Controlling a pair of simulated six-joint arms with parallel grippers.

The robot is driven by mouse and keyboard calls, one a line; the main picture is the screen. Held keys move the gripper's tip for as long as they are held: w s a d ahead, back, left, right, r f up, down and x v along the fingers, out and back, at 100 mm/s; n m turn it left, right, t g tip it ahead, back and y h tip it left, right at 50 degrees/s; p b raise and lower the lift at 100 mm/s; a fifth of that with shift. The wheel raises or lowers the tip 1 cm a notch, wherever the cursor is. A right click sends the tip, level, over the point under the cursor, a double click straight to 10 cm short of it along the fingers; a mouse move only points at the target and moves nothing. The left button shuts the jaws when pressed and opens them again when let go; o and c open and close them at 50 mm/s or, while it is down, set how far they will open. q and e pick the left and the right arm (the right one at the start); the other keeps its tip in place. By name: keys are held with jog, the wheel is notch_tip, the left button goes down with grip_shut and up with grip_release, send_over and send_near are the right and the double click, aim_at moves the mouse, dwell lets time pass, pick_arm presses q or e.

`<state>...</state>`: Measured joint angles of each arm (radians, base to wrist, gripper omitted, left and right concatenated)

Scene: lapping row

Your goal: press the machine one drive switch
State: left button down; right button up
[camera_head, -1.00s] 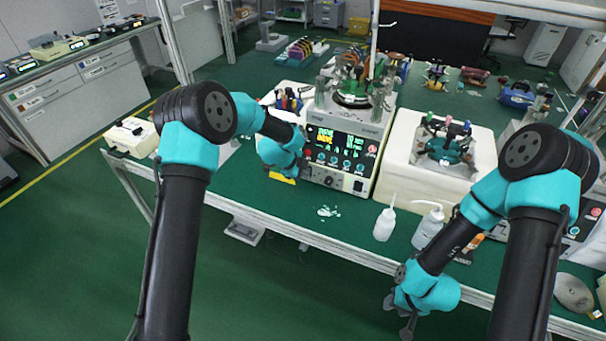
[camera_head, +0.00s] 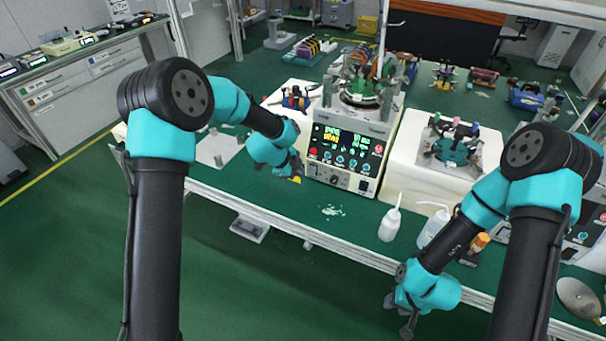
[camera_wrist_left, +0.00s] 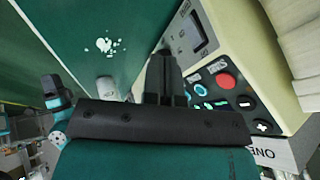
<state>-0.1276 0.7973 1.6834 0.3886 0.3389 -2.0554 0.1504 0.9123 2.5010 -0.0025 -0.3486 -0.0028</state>
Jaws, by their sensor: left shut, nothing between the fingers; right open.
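The lapping machine (camera_head: 347,160) stands on the green bench, its front panel carrying a lit display, a red button at each side, cyan buttons and a dark knob. My left gripper (camera_head: 296,172) is beside the panel's left edge. In the left wrist view its shut, empty fingers (camera_wrist_left: 163,65) overlap the panel's edge; contact cannot be told. That view shows the red button (camera_wrist_left: 227,80), cyan buttons (camera_wrist_left: 203,90) and a label reading ONE (camera_wrist_left: 264,153). I cannot tell which control is the drive switch. My right gripper (camera_head: 406,322) hangs open at the bench's front edge.
Two white bottles (camera_head: 389,222) stand right of the machine near the bench front. Pale fragments (camera_head: 332,210) lie on the bench before it. Another unit (camera_head: 452,150) stands to the right. The bench front between the fragments and bottles is clear.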

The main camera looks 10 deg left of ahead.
aim_at(313, 170)
pick_arm(q)
jog(key=v, duration=0.5)
jog(key=shift+s+a+r, duration=0.15)
jog(key=shift+r, duration=0.1)
jog(key=shift+s+a+f, duration=0.1)
jog(key=shift+s+f, duration=0.1)
jog(key=shift+f, duration=0.55)
jog(key=x, duration=1)
jog(key=shift+f, duration=0.1)
jog(key=w, duration=0.1)
jog(key=w+d, duration=0.1)
jog(key=w, duration=0.1)
jog(key=shift+f, duration=0.15)
jog(key=shift+w+d, duration=0.1)
jog(key=shift+w, duration=0.3)
